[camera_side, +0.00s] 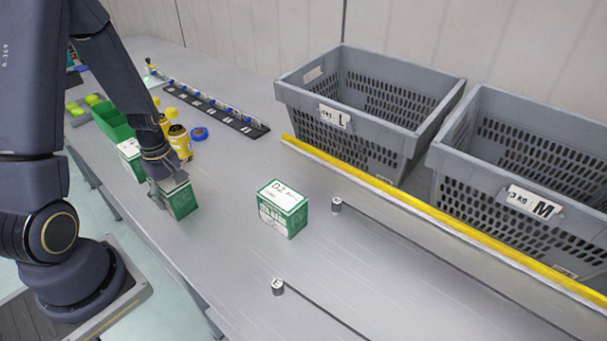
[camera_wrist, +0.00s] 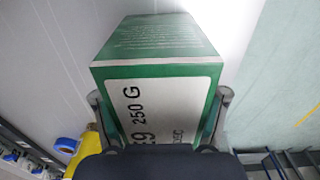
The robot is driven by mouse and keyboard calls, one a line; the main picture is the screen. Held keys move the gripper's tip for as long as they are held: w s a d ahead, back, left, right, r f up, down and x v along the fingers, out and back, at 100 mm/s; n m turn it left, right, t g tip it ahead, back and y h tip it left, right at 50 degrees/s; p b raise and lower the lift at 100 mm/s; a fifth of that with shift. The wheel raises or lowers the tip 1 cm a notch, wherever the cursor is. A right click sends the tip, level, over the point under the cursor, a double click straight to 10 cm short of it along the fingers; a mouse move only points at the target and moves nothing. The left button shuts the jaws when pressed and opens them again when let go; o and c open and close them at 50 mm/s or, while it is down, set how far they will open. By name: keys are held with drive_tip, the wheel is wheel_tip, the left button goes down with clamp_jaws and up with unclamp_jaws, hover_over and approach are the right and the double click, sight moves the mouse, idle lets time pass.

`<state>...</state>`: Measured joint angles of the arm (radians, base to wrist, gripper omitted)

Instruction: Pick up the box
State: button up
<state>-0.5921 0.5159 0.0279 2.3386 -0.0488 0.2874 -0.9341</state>
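A green and white box (camera_side: 183,201) is at my gripper (camera_side: 166,182), near the front edge of the grey table in the side view. In the wrist view the same box (camera_wrist: 160,88) fills the middle, its white label reading "250 G". My gripper's fingers (camera_wrist: 160,103) lie along both of its sides, very close to it. I cannot tell whether they press on it, or whether the box rests on the table. Another green and white box, marked D2 (camera_side: 283,208), stands upright on the open table to the right, apart from my gripper.
Grey crates marked L (camera_side: 333,117) and M (camera_side: 533,201) stand behind a yellow rail (camera_side: 400,195). Two small posts (camera_side: 337,205) (camera_side: 278,286) stand right.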

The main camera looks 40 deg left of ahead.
drive_tip(key=c, duration=0.4)
